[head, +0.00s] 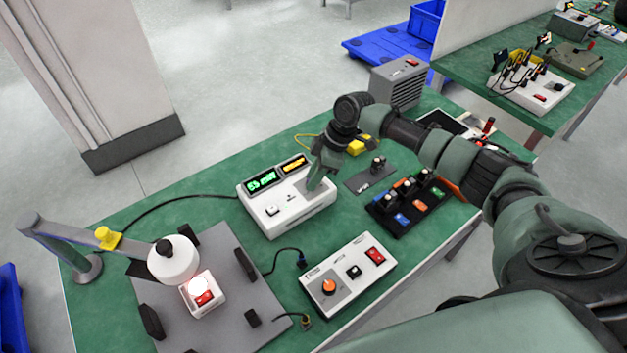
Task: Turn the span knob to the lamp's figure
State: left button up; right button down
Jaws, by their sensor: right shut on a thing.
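A white meter box (290,215) stands mid-table with a lit green display (262,181) and a smaller amber display (294,163); their figures are too small to read surely. My right gripper (314,184) points down onto the right part of this box's top panel. It is shut on what appears to be the span knob, which the fingers hide. A glowing lamp unit (206,299) with a red switch sits on a grey plate (158,301) at the lower left, under a white round head (172,260) on an arm. My left gripper is out of view.
A white control box (338,291) with an orange knob (329,286) and a red switch stands in front. A black tray (408,211) of coloured parts and a grey plate (366,178) lie right of the meter. A grey case (398,84) stands behind. Cables cross the green table.

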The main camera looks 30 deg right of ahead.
jog(key=n+g+b, duration=0.1)
jog(key=n, duration=0.1)
jog(key=n+g+b, duration=0.1)
jog(key=n+b, duration=0.1)
jog(key=shift+w+n, duration=0.2)
jog(key=shift+n, duration=0.2)
dwell(0.4)
jog(key=c, duration=1.2)
grip_release()
jog(key=shift+r, duration=0.1)
jog(key=b+v, duration=0.1)
jog(key=v, duration=0.6)
jog(key=shift+d+r, duration=0.25)
jog(key=shift+r, duration=0.1)
